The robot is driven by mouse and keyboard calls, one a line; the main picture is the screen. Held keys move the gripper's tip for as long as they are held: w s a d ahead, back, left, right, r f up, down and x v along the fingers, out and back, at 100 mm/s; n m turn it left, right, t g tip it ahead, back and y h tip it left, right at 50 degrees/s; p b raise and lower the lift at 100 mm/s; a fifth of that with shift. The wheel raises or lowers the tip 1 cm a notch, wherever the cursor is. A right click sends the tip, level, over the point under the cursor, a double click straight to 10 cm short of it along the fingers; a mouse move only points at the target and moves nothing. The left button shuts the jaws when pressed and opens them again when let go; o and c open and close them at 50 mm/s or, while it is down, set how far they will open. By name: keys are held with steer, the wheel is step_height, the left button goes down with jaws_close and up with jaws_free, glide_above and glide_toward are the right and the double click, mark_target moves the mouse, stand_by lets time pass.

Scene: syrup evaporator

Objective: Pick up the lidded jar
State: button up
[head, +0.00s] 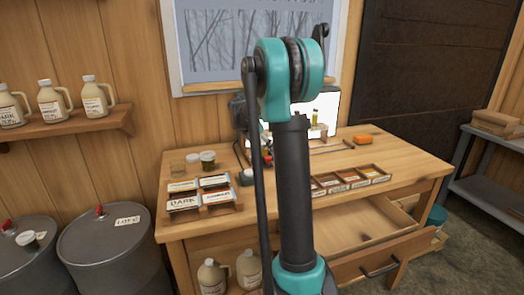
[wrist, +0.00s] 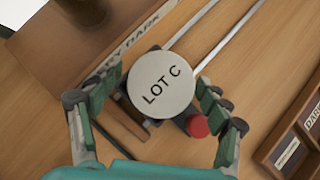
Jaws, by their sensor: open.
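In the wrist view a round white lid marked "LOT C" (wrist: 160,84) faces the camera and hides the jar body under it. My gripper (wrist: 157,96) is open, with one finger on each side of the lid and visible gaps between. Whether the fingertips are level with the jar body is hard to tell. In the head view my arm hides the gripper and most of this spot. Another small jar with a pale lid (head: 208,158) stands at the back left of the wooden table (head: 225,228).
A red knob (wrist: 198,126) is close by the lid, near the right finger. Two metal rods (wrist: 215,38) run behind it. A wooden rack (wrist: 62,40) with a dark jar is at upper left. A sample tray (wrist: 292,150) is at right. The table's drawer (head: 365,240) is open.

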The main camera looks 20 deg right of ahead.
steer(key=c, duration=1.4)
steer(key=shift+r, duration=0.15)
step_height(320, 180, up, 20)
steer(key=shift+f, duration=0.1)
steer(key=shift+c, duration=0.2)
